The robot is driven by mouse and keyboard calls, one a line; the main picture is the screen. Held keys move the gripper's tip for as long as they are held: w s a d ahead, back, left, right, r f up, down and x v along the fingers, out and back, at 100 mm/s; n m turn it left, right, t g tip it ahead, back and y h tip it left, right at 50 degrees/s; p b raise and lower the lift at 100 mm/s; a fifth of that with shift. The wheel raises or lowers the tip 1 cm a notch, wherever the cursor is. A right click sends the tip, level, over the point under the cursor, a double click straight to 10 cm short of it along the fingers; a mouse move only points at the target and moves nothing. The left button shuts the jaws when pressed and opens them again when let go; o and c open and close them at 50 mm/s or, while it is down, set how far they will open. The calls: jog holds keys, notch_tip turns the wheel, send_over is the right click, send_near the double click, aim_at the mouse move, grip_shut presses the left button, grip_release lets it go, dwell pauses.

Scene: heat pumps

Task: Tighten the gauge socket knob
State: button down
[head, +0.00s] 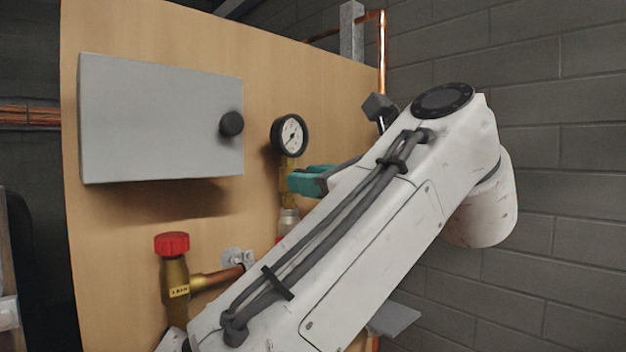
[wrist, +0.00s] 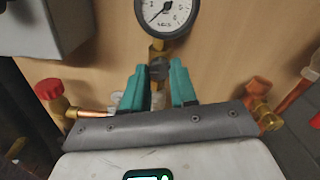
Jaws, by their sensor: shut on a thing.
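The round pressure gauge (head: 289,135) with a white dial sits on a brass stem on the wooden board. The wrist view shows its lower part (wrist: 167,14) at the top. Below the stem, the dark gauge socket knob (wrist: 159,70) lies between the two teal fingers of my gripper (wrist: 160,76). The fingers are shut on it, one on each side. In the head view my gripper (head: 304,181) reaches the socket from the right, just below the gauge. The fingers and my arm hide most of the knob there.
A grey box (head: 160,120) with a black knob (head: 231,124) projects from the board left of the gauge. A red-capped brass valve (head: 172,245) stands lower left.

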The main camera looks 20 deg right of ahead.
jog(key=shift+f+m, duration=0.3)
jog(key=shift+m, duration=0.4)
jog(key=c, duration=1.3)
grip_release()
jog(key=o, duration=0.4)
jog(key=shift+r, duration=0.2)
jog(key=shift+s, duration=0.1)
